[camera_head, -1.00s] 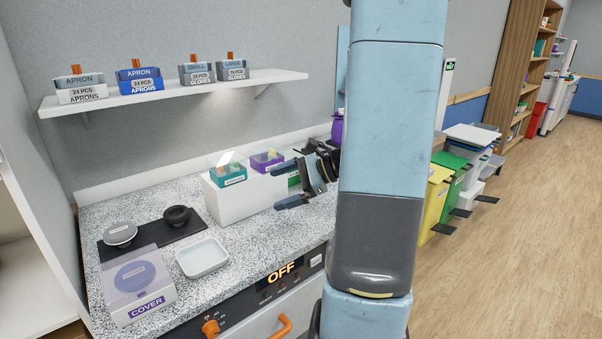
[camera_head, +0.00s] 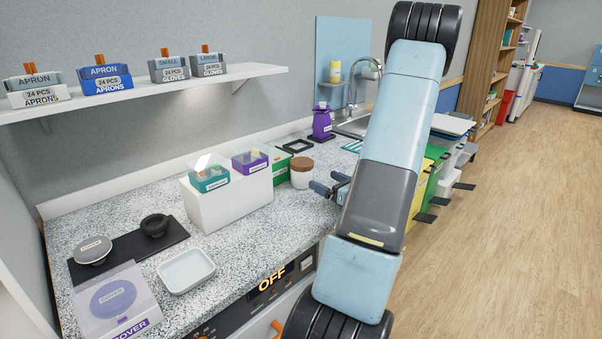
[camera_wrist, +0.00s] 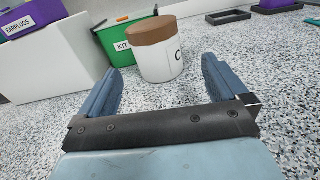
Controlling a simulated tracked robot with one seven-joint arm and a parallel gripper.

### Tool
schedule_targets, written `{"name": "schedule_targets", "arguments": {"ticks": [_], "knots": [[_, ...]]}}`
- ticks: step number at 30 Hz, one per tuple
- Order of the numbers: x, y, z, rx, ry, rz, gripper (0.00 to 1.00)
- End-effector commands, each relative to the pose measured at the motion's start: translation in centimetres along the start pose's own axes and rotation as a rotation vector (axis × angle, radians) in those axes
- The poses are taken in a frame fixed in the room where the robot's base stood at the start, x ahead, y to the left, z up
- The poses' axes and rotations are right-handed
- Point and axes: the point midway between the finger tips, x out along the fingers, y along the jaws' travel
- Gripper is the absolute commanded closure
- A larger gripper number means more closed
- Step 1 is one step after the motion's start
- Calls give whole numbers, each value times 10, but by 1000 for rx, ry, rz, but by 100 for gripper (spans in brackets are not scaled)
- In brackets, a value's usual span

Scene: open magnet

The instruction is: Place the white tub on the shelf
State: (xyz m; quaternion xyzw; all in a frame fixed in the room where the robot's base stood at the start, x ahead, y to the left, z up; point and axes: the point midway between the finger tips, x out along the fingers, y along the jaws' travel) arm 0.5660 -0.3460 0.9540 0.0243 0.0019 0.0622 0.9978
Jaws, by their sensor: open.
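The white tub (camera_head: 302,176) has a brown lid and stands upright on the speckled counter, right of the white box stand. In the wrist view the tub (camera_wrist: 160,60) is straight ahead, just beyond the fingertips, with part of a dark letter on its side. My gripper (camera_head: 326,186) is low over the counter, to the right of the tub in the head view. In the wrist view my gripper (camera_wrist: 163,80) is open, its blue fingers spread and pointing toward the tub, with nothing between them. The white wall shelf (camera_head: 150,92) is at upper left, holding apron and glove boxes.
A green kit box (camera_wrist: 122,40) stands close behind the tub. The white stand (camera_head: 230,200) carries teal and purple bins. A purple bottle (camera_head: 322,122) stands near the sink. A white tray (camera_head: 186,270) lies at the front left. The shelf's right end is bare.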

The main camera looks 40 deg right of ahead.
Motion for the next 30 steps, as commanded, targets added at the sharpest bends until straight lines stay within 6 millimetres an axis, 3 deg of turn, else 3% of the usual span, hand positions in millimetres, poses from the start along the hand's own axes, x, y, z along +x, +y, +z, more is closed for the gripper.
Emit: {"name": "schedule_targets", "arguments": {"ticks": [9, 20, 30], "knots": [[55, 4, 0, -1, 1, 10, 0], [76, 7, 1, -1, 1, 11, 0], [117, 11, 4, -1, 0, 11, 0]]}}
